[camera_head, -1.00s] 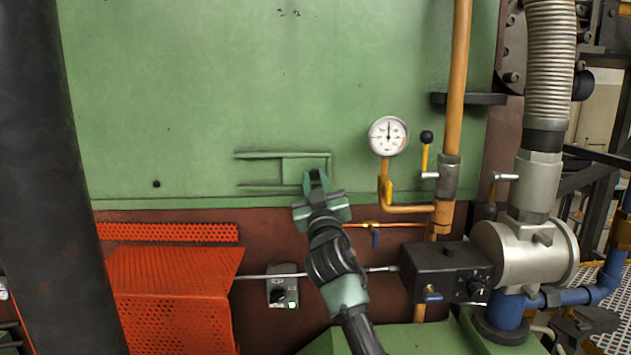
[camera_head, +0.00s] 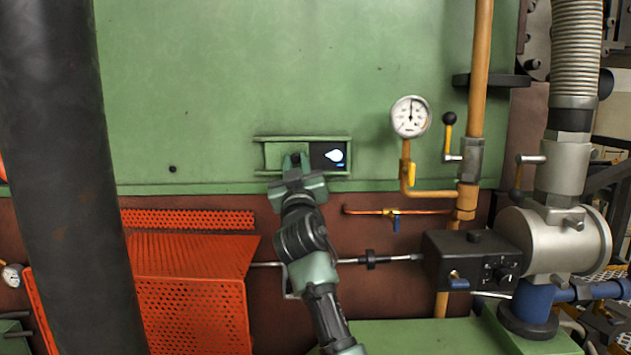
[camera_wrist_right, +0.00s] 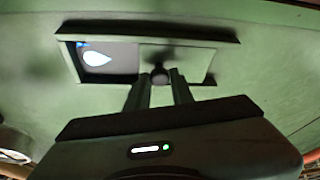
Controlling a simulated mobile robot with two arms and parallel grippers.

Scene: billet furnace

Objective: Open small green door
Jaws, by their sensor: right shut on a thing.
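The small green door (camera_head: 270,157) is a sliding panel between two rails on the green furnace wall. It stands at the left of its frame, and the opening (camera_head: 328,155) to its right is uncovered, with a bright white-blue glow inside. My right gripper (camera_head: 296,162) is in front of the door's right part. In the right wrist view my gripper (camera_wrist_right: 160,88) is shut on a small dark knob (camera_wrist_right: 160,75) on the door (camera_wrist_right: 190,62); the glowing opening (camera_wrist_right: 105,58) shows to the left there. My left gripper is not in view.
A pressure gauge (camera_head: 410,117) and orange pipes (camera_head: 480,60) stand right of the door. A thin copper pipe (camera_head: 365,211) runs below right. An orange perforated guard (camera_head: 190,290) is at lower left, beside a thick dark column (camera_head: 62,170).

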